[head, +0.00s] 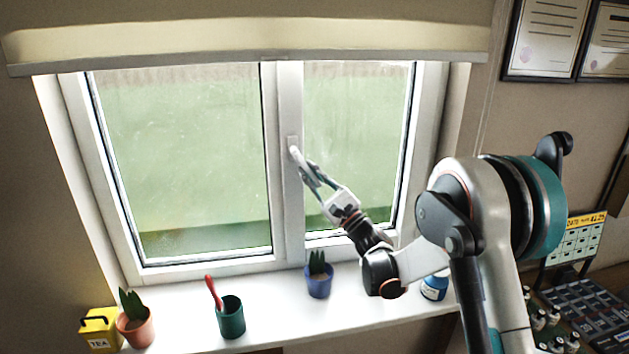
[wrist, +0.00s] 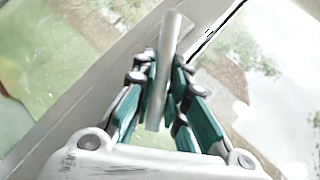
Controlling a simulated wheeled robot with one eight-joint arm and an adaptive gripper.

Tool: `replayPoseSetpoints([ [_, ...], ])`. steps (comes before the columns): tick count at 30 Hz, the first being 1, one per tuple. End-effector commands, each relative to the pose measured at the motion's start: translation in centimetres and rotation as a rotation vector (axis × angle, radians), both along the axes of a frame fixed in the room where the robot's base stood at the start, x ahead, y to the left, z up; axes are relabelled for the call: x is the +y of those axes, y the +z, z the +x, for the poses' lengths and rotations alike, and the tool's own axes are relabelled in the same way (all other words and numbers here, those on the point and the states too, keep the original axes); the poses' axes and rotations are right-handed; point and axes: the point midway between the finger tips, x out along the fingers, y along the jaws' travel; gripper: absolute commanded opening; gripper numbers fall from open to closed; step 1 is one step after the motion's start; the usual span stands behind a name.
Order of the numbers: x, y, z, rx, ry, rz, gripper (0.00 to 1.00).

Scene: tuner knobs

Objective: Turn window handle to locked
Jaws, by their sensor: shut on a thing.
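The window (head: 180,165) has two panes with a white frame and a middle post between them. The pale window handle (head: 297,155) is on the middle post; in the head view it slants down and to the right from its mount. My gripper (head: 310,176) is at the handle's lower part. In the wrist view the handle (wrist: 166,70) runs as a grey bar between the teal fingers of my gripper (wrist: 165,85), which are shut on it. The handle's mount is partly hidden in the wrist view.
On the white sill (head: 275,308) stand a blue pot plant (head: 319,281), a green cup (head: 231,318) with a red item, a terracotta pot (head: 136,328), a yellow tea tin (head: 99,328) and a blue jar (head: 434,286). A rolled blind (head: 250,42) hangs above.

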Motion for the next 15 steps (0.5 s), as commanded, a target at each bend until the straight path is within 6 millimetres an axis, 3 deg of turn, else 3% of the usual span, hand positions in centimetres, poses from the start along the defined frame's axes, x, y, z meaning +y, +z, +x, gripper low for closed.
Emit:
replayPoseSetpoints([
  [15,0.41,-0.27,-0.09,0.018,-0.001,0.065,0.0],
])
